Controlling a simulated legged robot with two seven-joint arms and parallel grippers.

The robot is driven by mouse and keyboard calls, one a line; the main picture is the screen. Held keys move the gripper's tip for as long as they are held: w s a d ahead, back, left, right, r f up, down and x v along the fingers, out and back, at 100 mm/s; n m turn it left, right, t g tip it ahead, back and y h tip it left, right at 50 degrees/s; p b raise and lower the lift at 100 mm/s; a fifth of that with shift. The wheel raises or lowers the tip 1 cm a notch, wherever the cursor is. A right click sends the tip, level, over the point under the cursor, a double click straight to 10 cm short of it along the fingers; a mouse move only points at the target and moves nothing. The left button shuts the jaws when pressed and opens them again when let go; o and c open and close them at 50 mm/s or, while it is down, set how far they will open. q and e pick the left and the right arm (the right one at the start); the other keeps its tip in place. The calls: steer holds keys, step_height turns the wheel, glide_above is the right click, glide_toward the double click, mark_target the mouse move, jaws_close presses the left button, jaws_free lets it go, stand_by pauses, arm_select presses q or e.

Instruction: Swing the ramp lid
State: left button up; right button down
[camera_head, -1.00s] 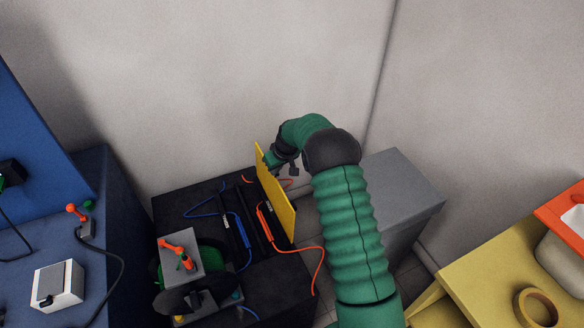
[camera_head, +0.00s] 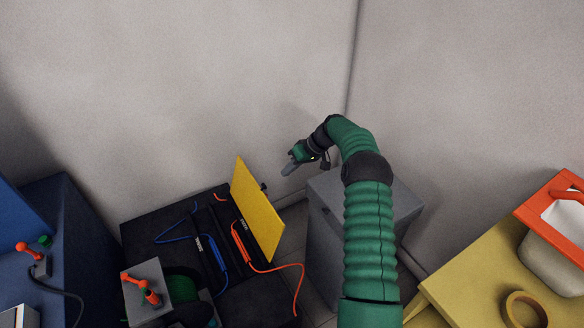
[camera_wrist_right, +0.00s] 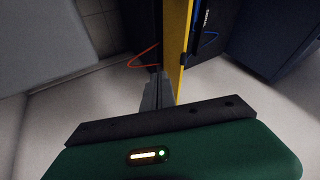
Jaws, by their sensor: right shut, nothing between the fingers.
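The ramp lid is a yellow panel (camera_head: 257,210) standing up steeply along the right side of a black box (camera_head: 140,237). It also shows edge-on in the right wrist view (camera_wrist_right: 175,45). My right gripper (camera_head: 286,170) is shut and empty, to the right of the panel's upper part. In the head view a gap shows between the fingertips and the panel. In the right wrist view the fingers (camera_wrist_right: 158,92) show just left of the yellow edge; whether they touch it is unclear. My left gripper is out of view.
A grey cabinet (camera_head: 325,235) stands right of the black box, under my right arm. Blue and orange cables lie on the box near an orange-handled grey block (camera_head: 140,290). A yellow table (camera_head: 480,270) with a tape roll is at right.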

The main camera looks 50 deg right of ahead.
steer(key=w+a+f, duration=0.3)
steer(key=a, duration=0.2)
steer(key=shift+a+f+b, duration=0.15)
steer(key=shift+b, duration=0.15)
steer(key=shift+a, duration=0.1)
